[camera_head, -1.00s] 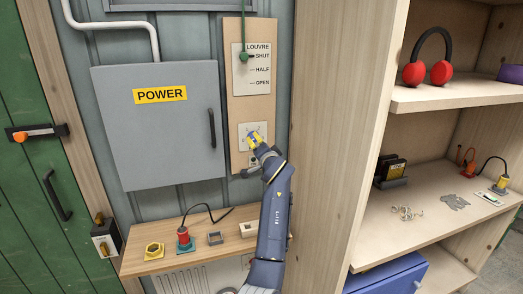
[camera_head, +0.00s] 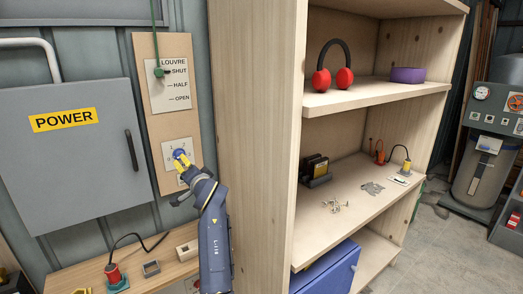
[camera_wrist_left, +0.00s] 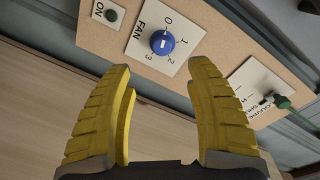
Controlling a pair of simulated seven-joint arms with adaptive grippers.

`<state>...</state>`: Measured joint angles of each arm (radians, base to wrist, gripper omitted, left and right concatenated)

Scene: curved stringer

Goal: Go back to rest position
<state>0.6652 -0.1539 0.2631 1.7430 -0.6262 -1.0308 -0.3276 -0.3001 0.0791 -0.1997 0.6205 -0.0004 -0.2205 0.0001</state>
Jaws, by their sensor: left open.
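My left gripper (camera_head: 182,162) is in front of the fan plate on the wooden control board (camera_head: 153,120). In the left wrist view the yellow fingers of the left gripper (camera_wrist_left: 162,120) are spread wide with nothing between them. The blue fan knob (camera_wrist_left: 162,42) is beyond the fingertips, on a white plate marked FAN and 0 to 3; the fingers are apart from it. I cannot tell which number it points to. In the head view the gripper partly covers the plate. My right gripper is not in view.
A grey POWER cabinet (camera_head: 80,150) is left of the board. The louvre cord (camera_head: 158,72) hangs above the plate. A wooden shelf unit (camera_head: 255,130) stands close on the right, holding red headphones (camera_head: 333,75). A small bench (camera_head: 135,272) with parts is below.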

